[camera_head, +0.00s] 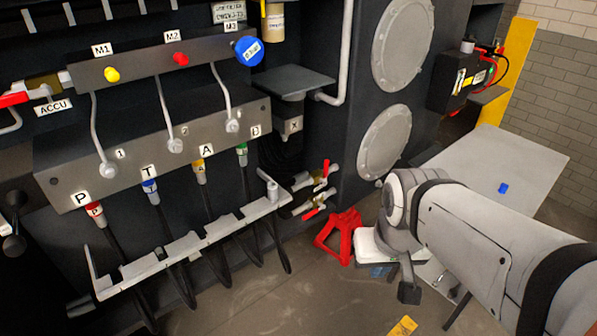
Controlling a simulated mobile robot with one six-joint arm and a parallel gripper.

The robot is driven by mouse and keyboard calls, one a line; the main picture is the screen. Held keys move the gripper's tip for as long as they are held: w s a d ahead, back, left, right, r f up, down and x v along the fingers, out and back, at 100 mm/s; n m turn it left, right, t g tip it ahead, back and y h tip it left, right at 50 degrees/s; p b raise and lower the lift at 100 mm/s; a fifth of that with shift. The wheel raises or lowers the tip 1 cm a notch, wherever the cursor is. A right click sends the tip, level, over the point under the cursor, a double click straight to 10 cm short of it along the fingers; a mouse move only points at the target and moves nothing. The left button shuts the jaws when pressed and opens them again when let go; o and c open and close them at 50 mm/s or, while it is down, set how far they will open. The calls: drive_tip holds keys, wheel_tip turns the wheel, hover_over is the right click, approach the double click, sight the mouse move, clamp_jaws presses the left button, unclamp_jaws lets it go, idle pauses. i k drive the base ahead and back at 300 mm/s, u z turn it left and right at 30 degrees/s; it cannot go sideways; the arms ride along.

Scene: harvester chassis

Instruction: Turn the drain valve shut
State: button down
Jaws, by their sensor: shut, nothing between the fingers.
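Two small brass valves with red lever handles stick out from the dark chassis wall, right of the hose rack. The upper valve (304,181) has its lever standing roughly upright, across its pipe. The lower valve (306,206) has its lever slanted roughly along its pipe. No label is readable beside either, so I cannot tell which is the drain valve. Another red-handled valve (15,99) sits at the far left by the ACCU label. My gripper (408,294) is small and dark below my arm, pointing down. It is shut and empty, right of the valves and apart from them.
A red stand (338,236) is on the floor just below the valves. A hose rack (190,243) with hanging hoses juts out left of them. A grey table (520,165) with a small blue object stands behind my arm. The floor in front is mostly clear.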

sight(308, 215)
drive_tip(key=u, duration=0.05)
drive_tip(key=i, duration=1)
drive_tip(key=u, duration=1.8)
drive_tip(key=k, duration=1.3)
drive_tip(key=z, duration=1.05)
drive_tip(key=i, duration=0.75)
